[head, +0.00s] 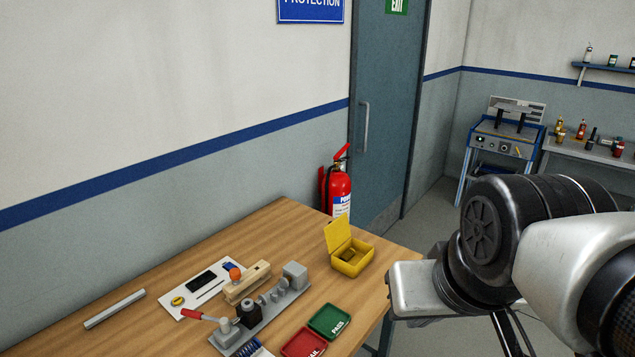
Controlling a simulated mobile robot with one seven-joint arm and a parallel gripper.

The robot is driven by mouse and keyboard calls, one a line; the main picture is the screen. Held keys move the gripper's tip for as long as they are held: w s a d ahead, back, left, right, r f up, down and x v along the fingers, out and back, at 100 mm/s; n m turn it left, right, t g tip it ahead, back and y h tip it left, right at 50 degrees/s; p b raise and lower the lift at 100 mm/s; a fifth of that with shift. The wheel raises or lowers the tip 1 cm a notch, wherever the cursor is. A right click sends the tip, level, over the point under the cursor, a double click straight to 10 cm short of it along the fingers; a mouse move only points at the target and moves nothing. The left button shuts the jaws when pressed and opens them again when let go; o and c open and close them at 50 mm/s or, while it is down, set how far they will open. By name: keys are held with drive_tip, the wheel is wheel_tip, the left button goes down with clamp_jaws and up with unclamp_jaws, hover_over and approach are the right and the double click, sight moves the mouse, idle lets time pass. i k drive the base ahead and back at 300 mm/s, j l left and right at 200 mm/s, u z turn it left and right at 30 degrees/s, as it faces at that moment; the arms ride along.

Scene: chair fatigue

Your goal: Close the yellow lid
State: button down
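A small yellow box (351,262) stands near the far right corner of the wooden table. Its yellow lid (338,234) is open and stands up at the box's back left side. A small dark item and something yellow show inside the box. My gripper (415,291) is in the lower right, just right of the table's edge and to the right of and nearer than the box. It looks apart from the box. Its fingers cannot be made out clearly, so its opening is not shown.
A fire extinguisher (340,189) stands behind the table.

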sight(337, 232)
drive_tip(key=i+l+u, duration=0.1)
drive_tip(key=i+l, duration=0.15)
drive_tip(key=i+l+u, duration=0.1)
drive_tip(key=l, duration=0.3)
drive_tip(key=i+l, duration=0.35)
drive_tip(key=i+l+u, duration=0.15)
drive_tip(key=l, duration=0.2)
drive_tip(key=i+l+u, duration=0.1)
drive_tip(key=i+l, duration=0.15)
drive_tip(key=l, duration=0.1)
